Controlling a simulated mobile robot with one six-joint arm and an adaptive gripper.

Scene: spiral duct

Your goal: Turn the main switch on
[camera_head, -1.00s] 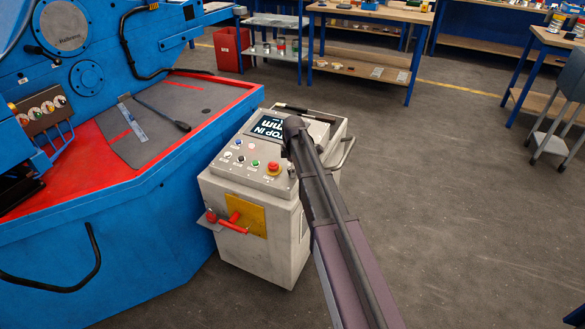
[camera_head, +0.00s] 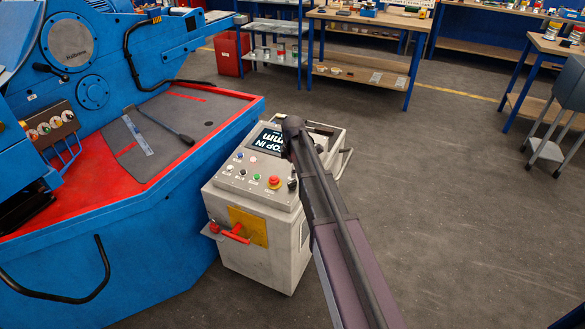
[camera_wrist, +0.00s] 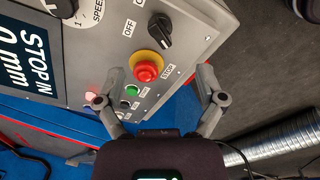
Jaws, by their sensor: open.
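The grey control cabinet (camera_head: 262,255) stands beside the blue machine. A red handle switch (camera_head: 233,233) sits on a yellow plate (camera_head: 250,222) on its front face. A black rotary knob (camera_wrist: 159,31) with OFF and ON labels is on the cabinet's sloping panel in the wrist view. A red stop button (camera_wrist: 146,71) with a yellow collar lies below it; it also shows in the head view (camera_head: 274,182). My gripper (camera_wrist: 161,72) is open and empty, its fingers on either side of the stop button's area. Contact cannot be told. My arm hides the gripper in the head view.
Green (camera_wrist: 133,90) and other small buttons and a display (camera_wrist: 30,50) share the panel. A blue machine (camera_head: 150,250) stands close on the left. A silver corrugated duct (camera_wrist: 285,138) lies at the lower right of the wrist view. Floor right of the cabinet is clear.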

